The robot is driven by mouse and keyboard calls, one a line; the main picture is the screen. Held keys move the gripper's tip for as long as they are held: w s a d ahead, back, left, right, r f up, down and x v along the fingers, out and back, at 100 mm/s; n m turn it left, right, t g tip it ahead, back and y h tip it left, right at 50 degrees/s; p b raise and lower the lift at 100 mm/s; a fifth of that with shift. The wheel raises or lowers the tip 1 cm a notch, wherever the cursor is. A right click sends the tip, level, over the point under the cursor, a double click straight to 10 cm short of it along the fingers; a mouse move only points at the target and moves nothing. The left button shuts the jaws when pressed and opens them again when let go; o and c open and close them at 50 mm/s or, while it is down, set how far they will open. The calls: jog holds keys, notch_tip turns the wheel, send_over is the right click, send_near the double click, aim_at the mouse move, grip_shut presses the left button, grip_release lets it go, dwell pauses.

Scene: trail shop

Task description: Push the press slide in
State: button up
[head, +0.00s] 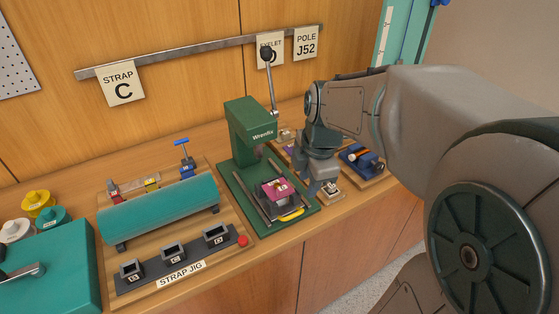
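The green press (246,120), marked "Wrenfix", stands on a green base at the middle of the bench. Its slide (270,203) sits on the base between two pale rails, toward the front, and carries a magenta piece (279,189). A yellow handle (293,215) is at the slide's front end. The press lever, with a dark knob (266,54), points up. My gripper (316,187) is low over the bench, just right of the slide and pointing down. Its fingertips are small and partly hidden, so I cannot tell whether they are open or whether they touch anything.
Left of the press is the strap jig (180,281) with a teal roll (160,210). A teal box (50,268) and lidded pots (38,203) are at far left. Right of my gripper is a wooden board (371,180) with blue tools. A small tray (332,190) is beside my gripper.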

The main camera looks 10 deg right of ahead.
jog(key=w+n, duration=0.2)
jog(key=n, duration=0.1)
jog(key=p, duration=0.1)
send_near(298, 212)
jog(key=f, duration=0.2)
jog(key=w+f, duration=0.1)
jog(key=f, duration=0.4)
jog(key=shift+w+a+f, duration=0.2)
jog(key=shift+f, duration=0.15)
grip_shut()
